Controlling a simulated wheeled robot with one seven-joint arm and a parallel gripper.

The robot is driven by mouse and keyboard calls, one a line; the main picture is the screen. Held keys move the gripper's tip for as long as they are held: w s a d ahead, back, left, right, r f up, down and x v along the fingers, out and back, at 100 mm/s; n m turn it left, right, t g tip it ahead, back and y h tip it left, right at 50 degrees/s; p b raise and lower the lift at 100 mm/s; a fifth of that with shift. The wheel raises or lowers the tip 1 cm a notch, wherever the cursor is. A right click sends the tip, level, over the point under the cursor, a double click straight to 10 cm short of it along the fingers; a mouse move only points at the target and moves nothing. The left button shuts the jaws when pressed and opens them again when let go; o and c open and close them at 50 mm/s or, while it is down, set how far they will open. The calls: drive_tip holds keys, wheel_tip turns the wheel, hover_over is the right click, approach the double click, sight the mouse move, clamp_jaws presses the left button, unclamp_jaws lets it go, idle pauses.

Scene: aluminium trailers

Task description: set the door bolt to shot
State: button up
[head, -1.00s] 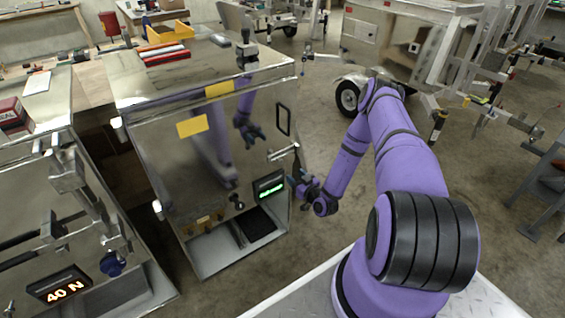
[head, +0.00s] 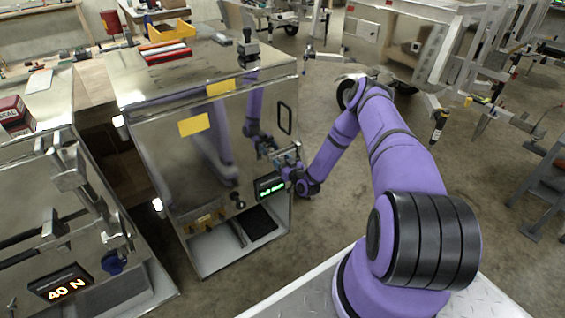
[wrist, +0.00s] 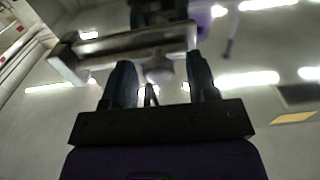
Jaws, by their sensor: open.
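The door bolt is a metal bar on the right edge of a mirror-like steel cabinet door (head: 190,160). In the wrist view the bolt (wrist: 130,42) runs across the picture just beyond my fingertips, with a rounded knob (wrist: 158,66) hanging between them. My gripper (wrist: 160,72) is open, its two dark fingers either side of the knob; I cannot tell whether they touch it. In the head view my gripper (head: 286,160) is at the door's right edge and covers most of the bolt.
A small display with green text (head: 269,186) sits just below my gripper. A black door handle (head: 286,118) is above it. A second steel unit with a "40 N" display (head: 62,284) stands at left. Open floor lies right of the cabinet.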

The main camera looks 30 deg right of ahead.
clamp_jaws()
drive_tip(key=shift+d, duration=2)
unclamp_jaws()
drive_tip(key=shift+s, duration=0.1)
drive_tip(key=s, duration=1)
drive_tip(key=shift+s+d, duration=0.2)
drive_tip(key=shift+s, duration=0.05)
